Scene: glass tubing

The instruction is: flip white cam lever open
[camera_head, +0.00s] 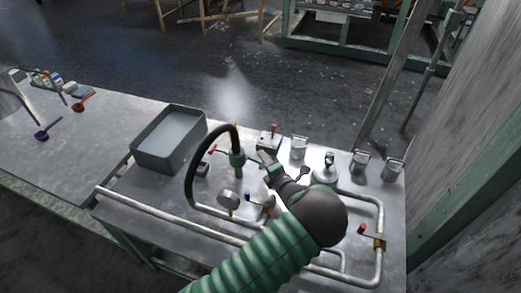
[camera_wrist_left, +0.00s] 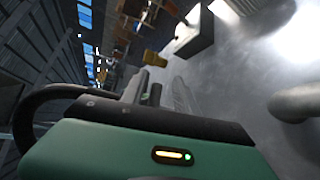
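I cannot make out a white cam lever for certain. The finger gap is too small and blurred to read. In the wrist view the gripper (camera_wrist_left: 165,92) shows dark and grey fingers, with no held thing clear between them. My right gripper is not in view.
A purple scoop (camera_head: 47,130) lies on the left table.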

